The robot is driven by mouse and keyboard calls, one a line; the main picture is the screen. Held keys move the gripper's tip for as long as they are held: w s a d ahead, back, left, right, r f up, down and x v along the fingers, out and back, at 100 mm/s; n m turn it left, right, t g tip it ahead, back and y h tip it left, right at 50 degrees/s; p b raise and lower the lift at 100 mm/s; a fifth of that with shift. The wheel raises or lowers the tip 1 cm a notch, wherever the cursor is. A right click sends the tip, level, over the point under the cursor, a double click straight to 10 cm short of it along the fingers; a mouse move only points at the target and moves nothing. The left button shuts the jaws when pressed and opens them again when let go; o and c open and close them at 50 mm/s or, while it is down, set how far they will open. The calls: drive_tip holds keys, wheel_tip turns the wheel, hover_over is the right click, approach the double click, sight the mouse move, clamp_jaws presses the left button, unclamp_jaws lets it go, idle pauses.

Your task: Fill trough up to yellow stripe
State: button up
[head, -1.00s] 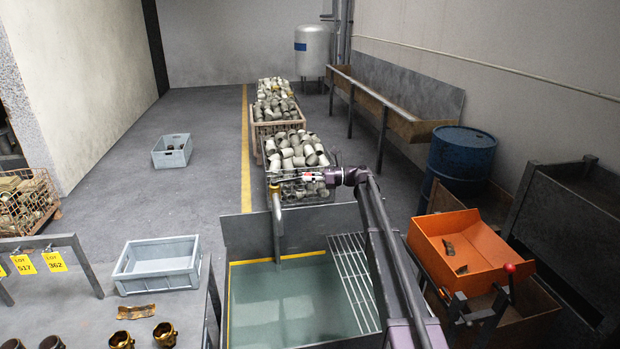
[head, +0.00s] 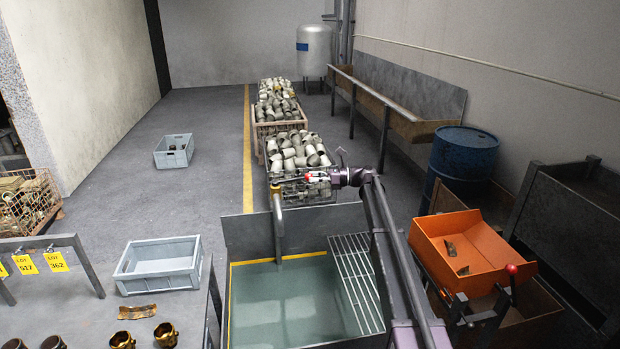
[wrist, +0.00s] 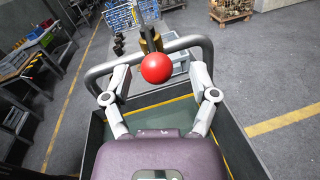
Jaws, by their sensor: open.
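The trough (head: 238,236) is a dark metal tank holding greenish water (head: 285,305). The yellow stripe (head: 235,263) runs along its inner walls, and the water surface lies below it. A bent metal pipe (head: 278,228) reaches down at the trough's back wall; a grey pipe (wrist: 180,45) also shows in the wrist view. A red ball knob (wrist: 157,68) is between my gripper's fingers in the wrist view. My gripper (wrist: 159,80) is open, one finger on each side of the knob. Whether either finger touches it I cannot tell. In the head view my gripper (head: 316,178) is small, above the pipe.
A slatted grate (head: 356,280) lies over the trough's right part. Wire baskets of metal parts (head: 290,190) stand behind. An orange tray (head: 440,252) and blue drum (head: 462,155) are to the right. A grey crate (head: 160,268) is at left. Floor at left is largely free.

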drive_tip(key=w+d, duration=0.1)
drive_tip(key=d, duration=0.9)
drive_tip(key=shift+d, duration=0.25)
drive_tip(key=s+d+f+n+h, duration=0.1)
drive_tip(key=s+f+n+h, duration=0.2)
drive_tip(key=s+f, duration=0.35)
drive_tip(key=s+d+f+n+t+h, duration=0.1)
drive_tip(key=s+f+n+h, duration=0.2)
drive_tip(key=s, duration=0.6)
drive_tip(key=s+d+f+n+h, duration=0.1)
drive_tip(key=s+f+n+h, duration=0.25)
drive_tip(key=s, duration=0.35)
drive_tip(key=s+d+f+n+h, duration=0.2)
drive_tip(key=s+d+n, duration=0.1)
drive_tip(key=s, duration=0.4)
drive_tip(key=s+d+f+n+h, duration=0.2)
drive_tip(key=s+d+n+h, duration=0.1)
drive_tip(key=s+d, duration=0.2)
drive_tip(key=s+d+f+n+h+b, duration=0.1)
drive_tip(key=s+d+f+n+h, duration=0.1)
drive_tip(key=s, duration=0.7)
drive_tip(key=shift+d+f+n+t+h, duration=0.4)
drive_tip(key=shift+d+n+h, duration=0.35)
drive_tip(key=shift+d, duration=0.25)
